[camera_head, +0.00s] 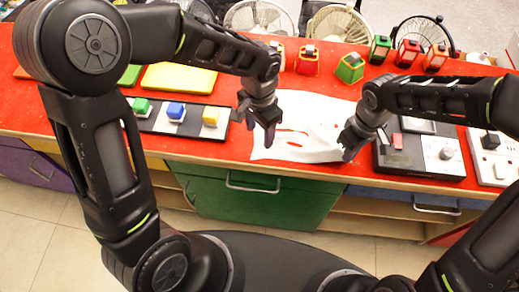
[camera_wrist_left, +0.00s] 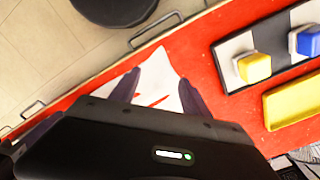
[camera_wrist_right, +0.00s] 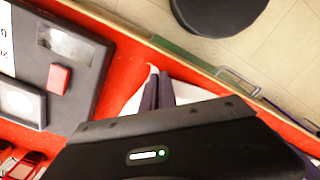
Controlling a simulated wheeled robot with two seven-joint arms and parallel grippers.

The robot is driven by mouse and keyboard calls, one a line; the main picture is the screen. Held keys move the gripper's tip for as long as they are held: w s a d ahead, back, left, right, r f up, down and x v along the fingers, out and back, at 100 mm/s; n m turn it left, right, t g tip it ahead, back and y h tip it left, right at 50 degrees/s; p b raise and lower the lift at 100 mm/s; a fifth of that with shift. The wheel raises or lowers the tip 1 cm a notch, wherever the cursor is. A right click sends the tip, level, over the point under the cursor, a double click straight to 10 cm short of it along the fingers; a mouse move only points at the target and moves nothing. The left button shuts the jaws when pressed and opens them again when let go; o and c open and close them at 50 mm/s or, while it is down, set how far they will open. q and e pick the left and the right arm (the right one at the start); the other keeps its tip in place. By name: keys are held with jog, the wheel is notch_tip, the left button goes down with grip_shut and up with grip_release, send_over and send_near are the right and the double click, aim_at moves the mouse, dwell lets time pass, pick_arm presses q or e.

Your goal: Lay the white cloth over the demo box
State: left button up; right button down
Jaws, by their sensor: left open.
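The white cloth (camera_head: 318,118) lies spread and rumpled on the red tabletop, between my two grippers, with red patches showing along its folds. My left gripper (camera_head: 259,122) is open above the cloth's left part; the left wrist view shows its fingers apart with the cloth (camera_wrist_left: 158,78) between and beyond them. My right gripper (camera_head: 349,142) is at the cloth's front right corner. In the right wrist view its fingers are together, with cloth (camera_wrist_right: 187,92) beside and at their tips, apparently pinched. A black box with white and grey panels (camera_head: 408,160), probably the demo box, sits uncovered right of the cloth.
A black tray (camera_head: 187,126) with green, blue and yellow blocks lies left of the cloth. A yellow tray (camera_head: 180,78) is behind it. Red and green lantern-like blocks (camera_head: 349,68) stand along the back edge. A white socket panel (camera_head: 490,150) is at far right.

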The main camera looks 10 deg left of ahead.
aim_at(259, 152)
pick_arm(q)
notch_tip(259, 152, down, 7)
jog(key=shift+f, duration=0.2)
jog(key=shift+s, duration=0.1)
jog(key=shift+a, duration=0.1)
grip_shut()
dwell(1.4)
jog(key=shift+r, duration=2.5)
